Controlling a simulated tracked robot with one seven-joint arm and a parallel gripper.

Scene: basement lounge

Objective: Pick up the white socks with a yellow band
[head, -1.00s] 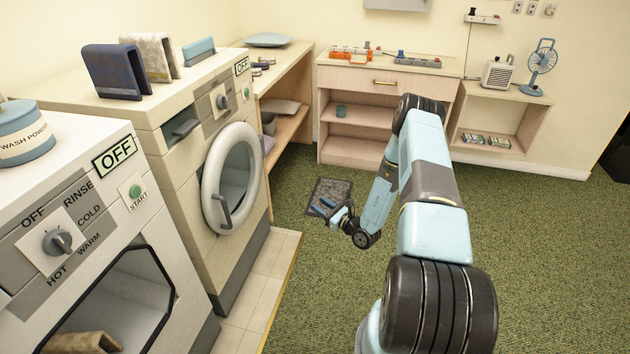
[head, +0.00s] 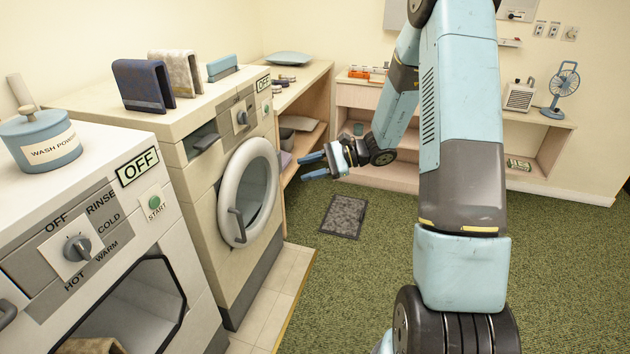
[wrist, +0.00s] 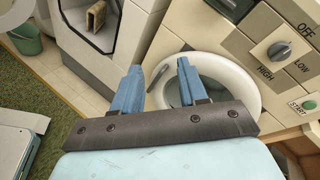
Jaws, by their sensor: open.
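I cannot make out white socks with a yellow band in either view. A tan folded cloth (head: 90,346) lies in the open front of the near washing machine (head: 150,285); it also shows in the wrist view (wrist: 97,17). I cannot tell whether it is the socks. A navy folded cloth (head: 143,86) and a cream patterned folded cloth (head: 177,72) stand on the farther machine (head: 195,135). My gripper (head: 313,165) is open and empty, in the air to the right of the farther machine's round door. In the wrist view, its fingers (wrist: 158,80) point towards the machines.
The round door (head: 248,192) of the farther machine looks shut. A wash powder tub (head: 40,138) stands on the near machine. A dark mat (head: 343,216) lies on the green carpet. A shelf unit (head: 350,95) stands behind my arm. The carpet at right is clear.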

